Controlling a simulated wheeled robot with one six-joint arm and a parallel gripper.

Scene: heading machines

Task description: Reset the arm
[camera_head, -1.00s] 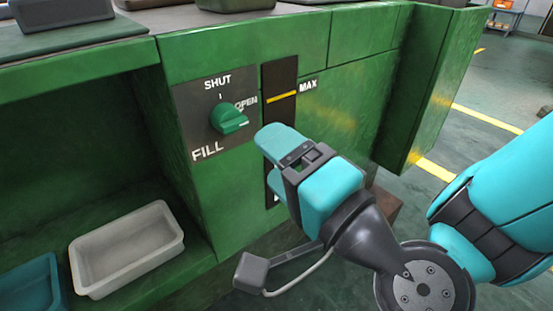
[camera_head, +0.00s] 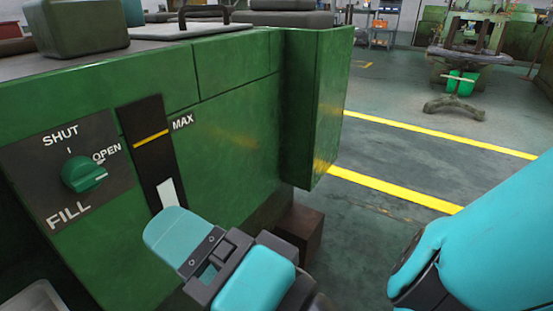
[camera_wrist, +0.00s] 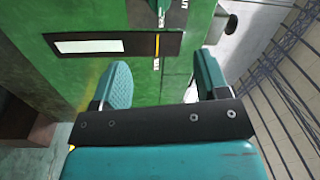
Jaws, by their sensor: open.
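My gripper (camera_head: 182,240) is at the lower middle of the head view, in front of the green machine (camera_head: 238,122). In the wrist view its two teal fingers (camera_wrist: 162,82) stand wide apart with nothing between them. The green knob (camera_head: 84,174) is on a dark FILL plate (camera_head: 35,165) marked SHUT and OPEN. Its white mark is on its right side. Beside it is a dark level gauge (camera_head: 148,125) with a yellow line at MAX and a white strip lower down. The gauge also shows in the wrist view (camera_wrist: 120,44), beyond the fingers. The gripper touches neither.
The green machine's flared side panel (camera_head: 330,105) juts out at the middle. A brown box (camera_head: 300,232) is on the floor below it. To the right the floor is open, with yellow lines (camera_head: 395,190). A pale tray (camera_head: 38,298) shows at the lower left.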

